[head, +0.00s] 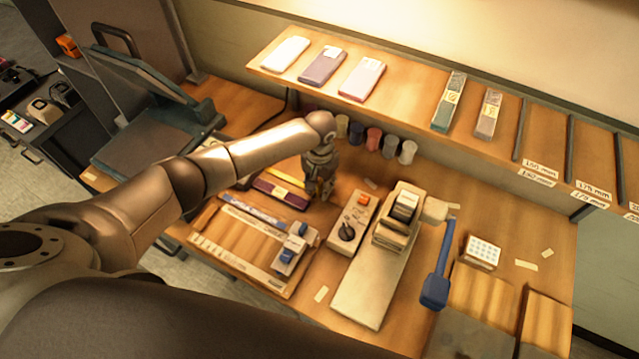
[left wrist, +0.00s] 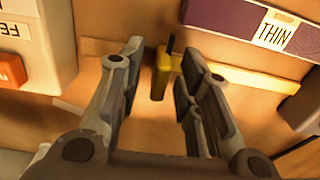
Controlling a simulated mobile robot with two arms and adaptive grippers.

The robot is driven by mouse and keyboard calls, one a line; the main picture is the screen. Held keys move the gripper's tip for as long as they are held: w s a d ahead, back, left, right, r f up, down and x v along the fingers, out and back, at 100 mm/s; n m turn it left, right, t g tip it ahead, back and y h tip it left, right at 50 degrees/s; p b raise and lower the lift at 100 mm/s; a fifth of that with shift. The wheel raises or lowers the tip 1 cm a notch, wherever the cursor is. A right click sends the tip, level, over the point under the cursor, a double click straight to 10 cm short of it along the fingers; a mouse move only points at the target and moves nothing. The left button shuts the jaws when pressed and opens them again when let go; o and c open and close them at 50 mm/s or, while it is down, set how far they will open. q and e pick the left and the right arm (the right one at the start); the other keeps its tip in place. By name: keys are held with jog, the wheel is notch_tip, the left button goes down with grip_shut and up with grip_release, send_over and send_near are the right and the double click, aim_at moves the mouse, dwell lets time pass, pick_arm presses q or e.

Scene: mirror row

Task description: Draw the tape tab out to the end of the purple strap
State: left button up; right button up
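The purple strap (head: 273,189) lies on the bench with a pale label on it. In the left wrist view the purple strap (left wrist: 218,17) crosses the top right, its label reading THIN. A yellow tape (head: 287,179) runs alongside it. My right gripper is in neither view.
A control box (head: 352,222) with a dark knob and orange button stands right of the gripper. A long pale machine (head: 362,290) is beyond it. A slatted board (head: 245,247) lies in front. Several coloured cups (head: 374,138) stand behind, below a shelf (head: 405,92).

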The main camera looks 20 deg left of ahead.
aim_at(320, 184)
pick_arm(q)
jog(key=shift+r, duration=0.1)
notch_tip(320, 184, up, 12)
dwell(0.6)
dwell(0.4)
